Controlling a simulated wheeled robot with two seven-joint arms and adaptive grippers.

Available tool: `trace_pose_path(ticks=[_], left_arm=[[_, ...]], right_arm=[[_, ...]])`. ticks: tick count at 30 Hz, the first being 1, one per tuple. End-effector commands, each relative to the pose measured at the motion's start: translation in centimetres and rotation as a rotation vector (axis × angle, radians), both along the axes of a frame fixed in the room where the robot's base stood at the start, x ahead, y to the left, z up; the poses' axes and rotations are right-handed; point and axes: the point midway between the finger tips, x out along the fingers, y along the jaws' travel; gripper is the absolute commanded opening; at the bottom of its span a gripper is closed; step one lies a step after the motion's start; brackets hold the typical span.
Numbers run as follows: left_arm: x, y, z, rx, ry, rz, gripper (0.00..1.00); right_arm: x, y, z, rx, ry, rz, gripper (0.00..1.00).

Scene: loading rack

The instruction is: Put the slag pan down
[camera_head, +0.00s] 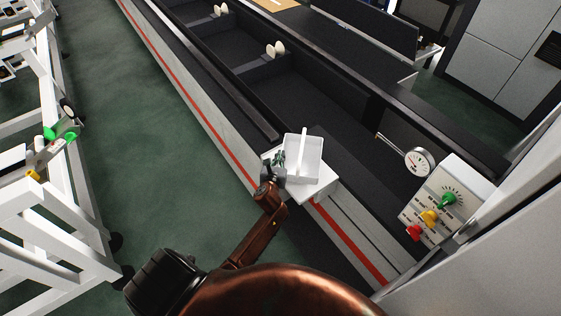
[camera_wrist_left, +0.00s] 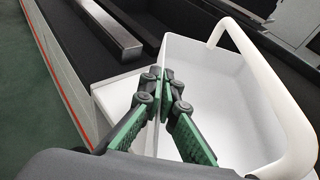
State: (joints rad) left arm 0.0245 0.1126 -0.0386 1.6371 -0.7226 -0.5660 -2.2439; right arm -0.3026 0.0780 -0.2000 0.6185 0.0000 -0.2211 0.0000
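The slag pan (camera_head: 309,164) is a white open box with a raised white handle, and it looks empty. In the head view it is over a small white shelf (camera_head: 322,186) at the edge of the long dark trough. My left gripper (camera_head: 281,160) is at the pan's left side. In the left wrist view its green-padded fingertips (camera_wrist_left: 165,80) are closed together on the near-left wall of the pan (camera_wrist_left: 235,80), one finger outside and one inside. I cannot tell whether the pan's bottom touches the shelf. My right gripper is not in view.
The dark trough (camera_head: 300,93) runs behind the shelf, with dividers and pale rounded pieces. A dial gauge (camera_head: 419,161) and a control box with coloured knobs (camera_head: 447,200) are on the right. A white frame rack (camera_head: 45,215) is at left. Green floor (camera_head: 130,110) is clear between.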

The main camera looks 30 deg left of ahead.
Motion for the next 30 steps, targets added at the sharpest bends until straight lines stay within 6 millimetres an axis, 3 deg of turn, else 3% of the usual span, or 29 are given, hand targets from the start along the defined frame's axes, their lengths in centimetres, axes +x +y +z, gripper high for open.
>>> trace_pose_path(ticks=[7,20,30], left_arm=[[0.3,0.2,-3.1,-0.005,-0.002,0.001,0.00],[0.3,0.2,-3.7,0.000,-0.002,-0.002,0.00],[0.3,0.2,-3.8,-0.001,0.001,-0.001,0.22]], right_arm=[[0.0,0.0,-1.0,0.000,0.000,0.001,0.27],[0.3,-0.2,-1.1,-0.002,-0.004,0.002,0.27],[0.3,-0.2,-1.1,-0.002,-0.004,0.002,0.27]])
